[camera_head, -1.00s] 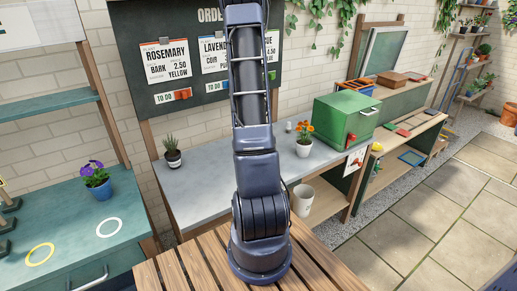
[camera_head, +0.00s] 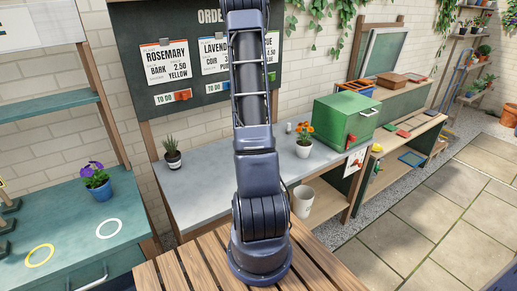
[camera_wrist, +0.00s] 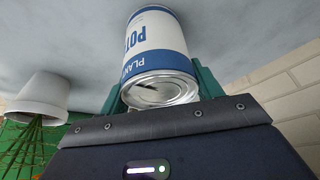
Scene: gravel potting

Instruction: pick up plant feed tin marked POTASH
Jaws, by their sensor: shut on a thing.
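The plant feed tin (camera_wrist: 158,32) is white with blue bands, and its silver end faces my wrist. Its lettering is upside down in the wrist view and reads "PLANT" and "POT", with the rest turned out of sight. My gripper (camera_wrist: 160,88) is shut on the tin, with a green finger on either side. I cannot tell whether the tin touches the grey surface behind it. In the head view my arm hides both gripper and tin.
A grey bench (camera_head: 205,188) holds a small spiky plant (camera_head: 172,152), an orange-flowered pot (camera_head: 304,147) and a green box (camera_head: 345,120). A white pot (camera_wrist: 40,100) is close beside my gripper in the wrist view. A purple-flowered blue pot (camera_head: 100,190) stands at left.

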